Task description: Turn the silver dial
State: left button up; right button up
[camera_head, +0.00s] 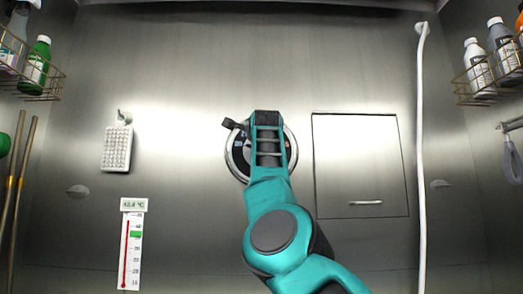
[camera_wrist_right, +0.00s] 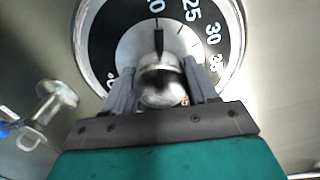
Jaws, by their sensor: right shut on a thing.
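The silver dial has a round silver knob (camera_wrist_right: 162,84) with a black pointer line, set in a black scale ring (camera_wrist_right: 233,40) with a chrome rim. In the right wrist view the pointer points up, close to a number partly cut off that ends in 0; 25, 30 and 35 follow to the right. My right gripper (camera_wrist_right: 161,90) is shut on the knob, one finger on each side. In the head view my right arm hides most of the dial (camera_head: 234,158), and its fingertips cannot be made out. My left gripper is not in view.
A thermometer strip (camera_head: 131,250) with a red column, a green marker and a small digital display (camera_head: 134,204) is on the wall at left. A white pad (camera_head: 117,149) hangs above it. A panel door (camera_head: 361,165) and white hose (camera_head: 421,160) are at right. Bottle baskets flank both sides.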

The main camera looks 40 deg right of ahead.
jog(key=shift+n, duration=0.3)
jog(key=o, duration=1)
jog(key=shift+o, duration=0.2)
jog(key=shift+a, duration=0.1)
jog(key=shift+s+a+f+b, duration=0.1)
jog(key=shift+s+b, duration=0.15)
jog(key=shift+b, duration=0.15)
jog(key=b+v, duration=0.6)
jog(key=v, duration=0.6)
